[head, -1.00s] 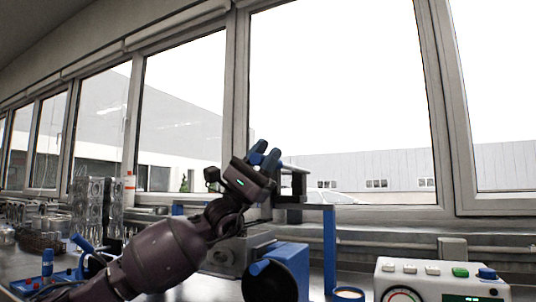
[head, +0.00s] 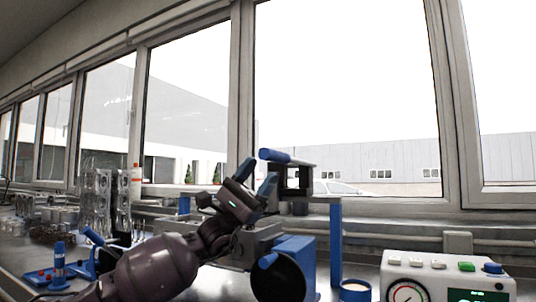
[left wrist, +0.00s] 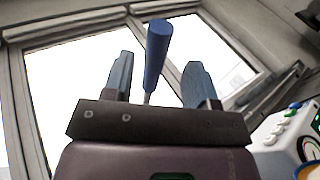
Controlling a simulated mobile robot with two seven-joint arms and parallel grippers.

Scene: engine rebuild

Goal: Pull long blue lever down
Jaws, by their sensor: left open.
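The long blue lever (head: 275,155) shows in the head view as a blue cylindrical handle at the top of a dark frame beside the window. In the left wrist view the blue handle (left wrist: 157,52) stands on a thin grey rod, between the two fingers in the picture. My left gripper (head: 259,175) is open, its blue fingers pointing up, just below and left of the handle in the head view. The fingers (left wrist: 159,78) show a gap on both sides of the handle and are not closed on it. My right gripper is not in view.
A blue-and-grey machine with a dark round front (head: 278,277) stands below the lever, beside a blue post (head: 336,240). A white control box (head: 445,280) with a dial is at right. Clear columns (head: 97,205) and a small blue device (head: 58,265) are at left.

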